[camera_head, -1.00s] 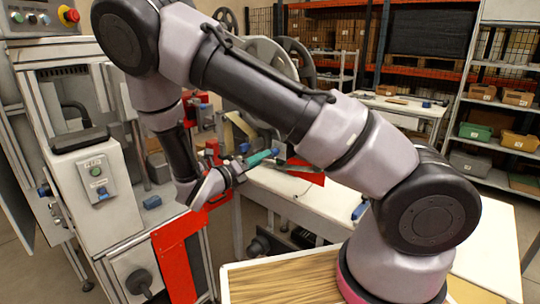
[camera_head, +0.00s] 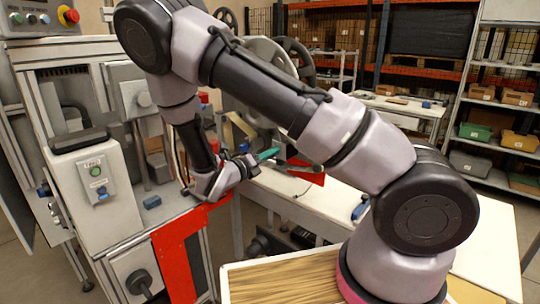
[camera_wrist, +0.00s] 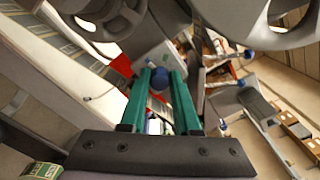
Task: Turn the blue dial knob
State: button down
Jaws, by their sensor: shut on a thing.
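A blue knob (camera_wrist: 159,80) shows in the wrist view between the tips of my gripper's two long green fingers. My gripper (camera_wrist: 160,72) is shut on it, with a finger on each side. Behind the knob is a pale grey panel or box (camera_wrist: 158,56). I cannot make out the held knob there. Another blue knob (camera_head: 102,190) sits below a green button on the grey machine's front box, apart from my gripper.
The grey machine (camera_head: 75,215) stands at the left, with a red panel (camera_head: 178,262) in front. Large reels (camera_head: 299,58) stand behind my arm. The white table (camera_head: 310,205) extends under my arm; a blue-handled tool (camera_head: 360,208) lies on it. Shelves line the back.

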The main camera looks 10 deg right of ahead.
jog(key=m, duration=2.5)
jog(key=shift+s+f+m, duration=0.1)
jog(key=shift+s+m, duration=0.05)
jog(key=shift+m, duration=0.15)
dwell(0.5)
jog(key=c, duration=0.6)
grip_release()
